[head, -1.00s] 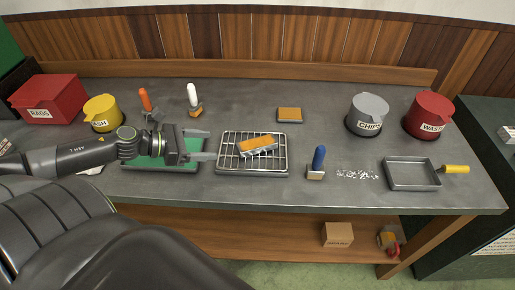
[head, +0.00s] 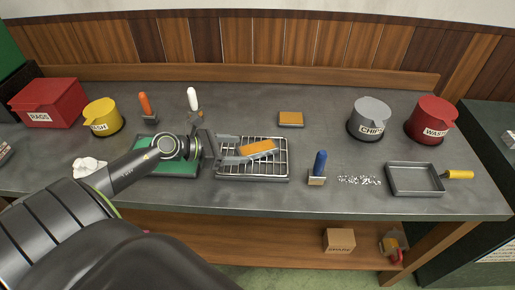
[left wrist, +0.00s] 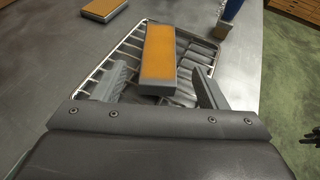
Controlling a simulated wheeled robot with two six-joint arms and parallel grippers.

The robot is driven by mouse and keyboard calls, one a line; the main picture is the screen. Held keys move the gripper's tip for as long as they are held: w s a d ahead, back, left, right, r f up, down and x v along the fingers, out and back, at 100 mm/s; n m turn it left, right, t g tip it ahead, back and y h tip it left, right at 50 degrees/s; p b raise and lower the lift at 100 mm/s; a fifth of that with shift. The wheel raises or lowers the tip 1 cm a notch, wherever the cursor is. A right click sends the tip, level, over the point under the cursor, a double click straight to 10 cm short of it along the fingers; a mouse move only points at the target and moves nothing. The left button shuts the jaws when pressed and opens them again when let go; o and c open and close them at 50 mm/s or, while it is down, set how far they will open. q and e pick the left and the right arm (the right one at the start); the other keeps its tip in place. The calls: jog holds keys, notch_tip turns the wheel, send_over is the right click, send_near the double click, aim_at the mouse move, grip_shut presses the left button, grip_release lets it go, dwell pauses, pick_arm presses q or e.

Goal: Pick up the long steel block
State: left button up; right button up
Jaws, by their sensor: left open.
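A long block with an orange top and grey steel-like sides (head: 262,147) lies slantwise on a wire rack (head: 284,172). In the left wrist view this block (left wrist: 158,52) lies lengthwise, its near end close to my fingers. My left gripper (head: 236,150) is open and empty, pointing right over the rack's left part. In the left wrist view, its fingers (left wrist: 160,82) stand on either side of the block's near end, with gaps visible. The block's left end is partly hidden by a finger in the head view.
A similar orange-topped block (head: 290,119) lies behind the rack. A blue-handled brush (head: 318,170) stands right of the rack, near metal chips (head: 358,180) and a grey tray (head: 415,192). A green mat (head: 165,169) lies under my arm.

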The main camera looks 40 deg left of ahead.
aim_at(255, 148)
pick_arm(q)
jog(key=shift+w+d+f, duration=0.15)
jog(key=shift+w+d, duration=0.1)
jog(key=shift+w, duration=0.05)
jog(key=shift+w+d+p, duration=0.3)
jog(key=shift+w+p, duration=0.15)
jog(key=shift+w, duration=0.05)
jog(key=p+x, duration=0.1)
jog(key=x, duration=0.2)
jog(key=shift+w+d+f, duration=0.25)
jog(key=shift+w+f, duration=0.1)
jog(key=shift+c, duration=0.3)
grip_shut()
jog(key=shift+w+r, duration=0.1)
jog(key=shift+r, duration=0.05)
